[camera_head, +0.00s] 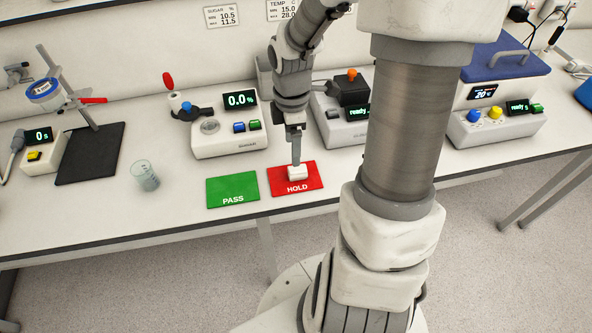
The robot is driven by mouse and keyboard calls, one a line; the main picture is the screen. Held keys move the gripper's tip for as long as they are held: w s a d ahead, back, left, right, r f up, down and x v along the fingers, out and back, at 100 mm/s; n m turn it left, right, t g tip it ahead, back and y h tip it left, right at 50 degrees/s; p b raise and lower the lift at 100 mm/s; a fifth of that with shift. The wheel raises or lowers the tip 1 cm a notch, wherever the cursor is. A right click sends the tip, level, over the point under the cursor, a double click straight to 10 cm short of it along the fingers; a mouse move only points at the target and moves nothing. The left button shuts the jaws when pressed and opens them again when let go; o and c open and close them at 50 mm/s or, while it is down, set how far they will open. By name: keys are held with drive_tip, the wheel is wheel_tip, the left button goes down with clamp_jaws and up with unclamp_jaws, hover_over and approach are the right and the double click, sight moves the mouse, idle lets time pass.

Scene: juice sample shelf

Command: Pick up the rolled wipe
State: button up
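A small white roll, which looks like the rolled wipe (298,173), is at the upper middle of the red HOLD mat (310,184). My gripper (296,163) points down right above it, with its fingertip end meeting the top of the roll in the picture. Only one narrow grey finger shape shows, so I cannot tell whether the fingers are apart or closed on the roll. I cannot tell whether the roll rests on the mat or is slightly raised.
A green PASS mat (233,190) lies left of the red mat. A clear beaker (146,175) stands farther left. Behind are a meter reading 0.0% (230,132) and a device with an orange knob (345,125). My arm blocks the view right of the red mat.

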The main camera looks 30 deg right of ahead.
sight(293, 168)
wheel_tip(293, 168, down, 4)
drive_tip(key=shift+r, duration=0.15)
drive_tip(key=shift+s+d+f+b, duration=0.1)
drive_tip(key=shift+f+b, duration=0.15)
drive_tip(key=shift+f, duration=0.65)
drive_tip(key=shift+w+d+f+b, duration=0.15)
drive_tip(key=shift+f+b, duration=0.1)
drive_tip(key=shift+f, duration=0.65)
drive_tip(key=shift+s+d+f+b, duration=0.15)
drive_tip(key=shift+f+b, duration=0.1)
drive_tip(key=shift+f, duration=0.65)
clamp_jaws()
